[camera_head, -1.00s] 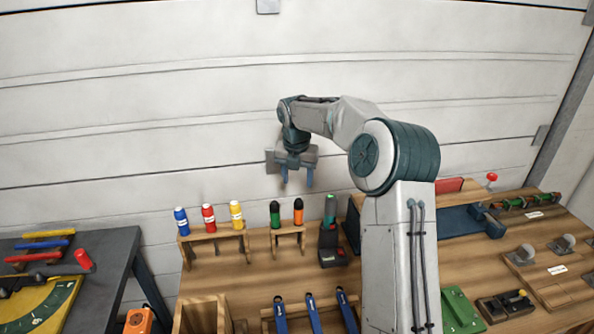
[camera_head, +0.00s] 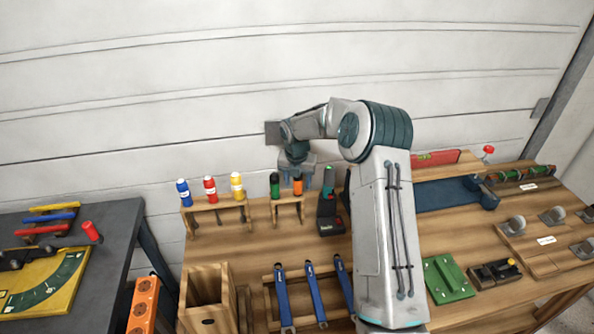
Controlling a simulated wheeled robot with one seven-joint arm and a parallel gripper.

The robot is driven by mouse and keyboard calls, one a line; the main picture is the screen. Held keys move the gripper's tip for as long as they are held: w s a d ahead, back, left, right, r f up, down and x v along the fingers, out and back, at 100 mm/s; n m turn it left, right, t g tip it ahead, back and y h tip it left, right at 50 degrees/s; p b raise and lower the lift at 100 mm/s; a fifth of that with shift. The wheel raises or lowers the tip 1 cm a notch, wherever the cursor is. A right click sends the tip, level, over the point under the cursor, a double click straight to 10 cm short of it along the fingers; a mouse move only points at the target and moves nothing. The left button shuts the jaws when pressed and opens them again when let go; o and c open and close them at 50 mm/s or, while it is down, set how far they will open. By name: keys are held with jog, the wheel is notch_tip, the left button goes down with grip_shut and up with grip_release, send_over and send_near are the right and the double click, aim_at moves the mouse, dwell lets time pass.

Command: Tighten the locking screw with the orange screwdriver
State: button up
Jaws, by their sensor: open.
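The orange screwdriver (camera_head: 297,186) stands upright in a small wooden rack (camera_head: 287,202), to the right of a green-handled screwdriver (camera_head: 275,185). Its orange handle has a black top. My gripper (camera_head: 296,178) points down at the orange handle with its fingers apart, one on the left and one on the right in the picture. I cannot tell whether the fingers touch the handle. I cannot make out the locking screw.
A rack with blue, red and yellow bottles (camera_head: 210,190) stands to the left. A black and green power tool (camera_head: 329,212) stands close on the right. Several blue-handled tools (camera_head: 315,292) lie in front. A blue vise (camera_head: 450,192) and a green block (camera_head: 447,279) are further right.

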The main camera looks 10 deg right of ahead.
jog(key=shift+f, duration=0.2)
jog(key=shift+c, duration=0.3)
jog(key=c, duration=1)
jog(key=shift+r+p, duration=1.4)
jog(key=shift+r, duration=1.3)
jog(key=shift+c, duration=0.2)
jog(key=shift+r, duration=3.65)
